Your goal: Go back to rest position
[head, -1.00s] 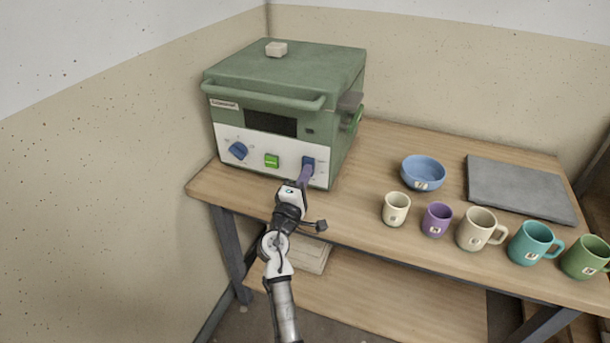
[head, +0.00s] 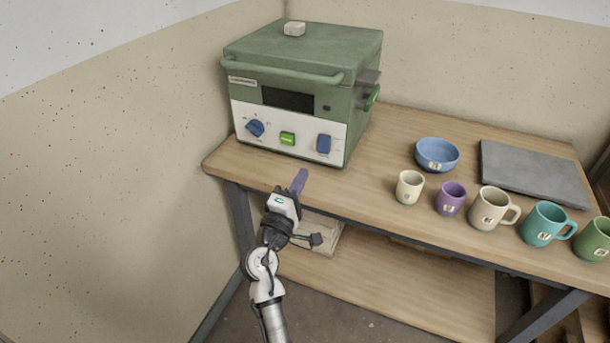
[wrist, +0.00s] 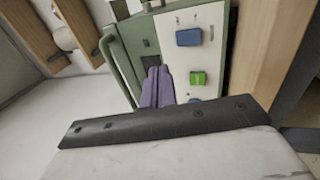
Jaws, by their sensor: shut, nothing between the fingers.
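My gripper (head: 299,181) is in front of the green kiln (head: 300,68), over the table's front edge in the head view. Its purple fingers (wrist: 157,86) are closed together with nothing between them, and they show in the wrist view too. The kiln's white panel carries a blue knob (head: 255,128), a lit green button (head: 287,139) and a blue switch (head: 324,144). The fingertips are apart from the panel. The kiln lid is shut, with a small pale block (head: 294,28) on top.
On the wooden table (head: 370,190) stand a blue bowl (head: 437,154), a grey slab (head: 535,173) and a row of several mugs, including a purple one (head: 451,198) and a teal one (head: 546,223). A wall closes off the left. The table in front of the kiln is clear.

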